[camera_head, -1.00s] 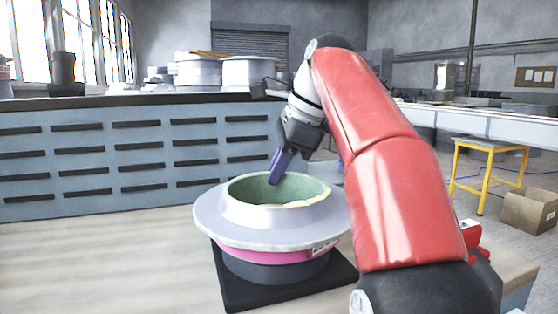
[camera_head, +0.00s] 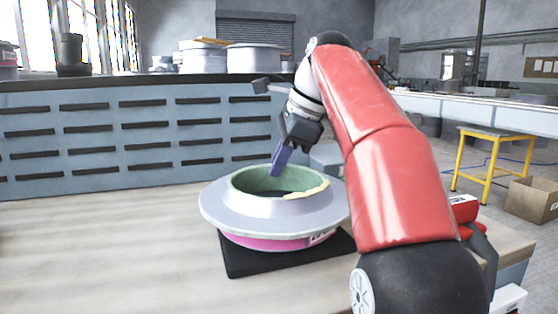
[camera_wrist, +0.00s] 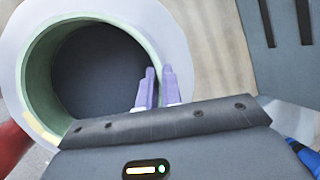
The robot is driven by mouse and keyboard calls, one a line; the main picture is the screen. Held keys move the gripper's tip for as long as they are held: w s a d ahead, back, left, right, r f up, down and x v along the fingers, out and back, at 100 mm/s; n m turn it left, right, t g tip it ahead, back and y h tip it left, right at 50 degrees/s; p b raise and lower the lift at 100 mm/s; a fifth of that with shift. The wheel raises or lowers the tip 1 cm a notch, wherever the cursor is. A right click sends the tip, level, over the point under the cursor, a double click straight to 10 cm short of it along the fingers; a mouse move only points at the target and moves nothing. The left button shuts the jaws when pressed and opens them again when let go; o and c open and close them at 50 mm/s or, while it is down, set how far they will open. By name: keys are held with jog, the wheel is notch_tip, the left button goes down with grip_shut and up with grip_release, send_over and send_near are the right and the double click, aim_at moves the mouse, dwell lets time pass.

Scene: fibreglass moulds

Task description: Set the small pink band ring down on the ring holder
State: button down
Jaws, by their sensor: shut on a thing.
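The small pink band ring (camera_head: 226,208) is a grey flanged mould with a green inner wall, a pink band below the flange and a yellowish patch on its rim. It sits low and about level over the ring holder (camera_head: 290,260), whose black square base shows under it. The holder's middle is mostly hidden; a dark surface shows through the ring's opening in the wrist view (camera_wrist: 95,70). My gripper (camera_head: 276,174) has purple fingers shut on the ring's far wall, one inside and one outside (camera_wrist: 158,78). I cannot tell whether the ring's underside touches the base.
The pale wooden tabletop (camera_head: 110,250) is clear to the left. A blue-grey drawer cabinet (camera_head: 140,130) stands behind. A red object (camera_head: 464,209) is at the table's right edge, partly behind my arm. A yellow stool (camera_head: 487,165) and cardboard box (camera_head: 533,198) stand farther right.

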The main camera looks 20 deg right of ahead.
jog(key=shift+f+b, duration=0.35)
jog(key=shift+f, duration=0.2)
jog(key=c, duration=1.5)
grip_release()
jog(key=p+v, duration=0.2)
jog(key=v, duration=0.6)
jog(key=shift+p, duration=0.3)
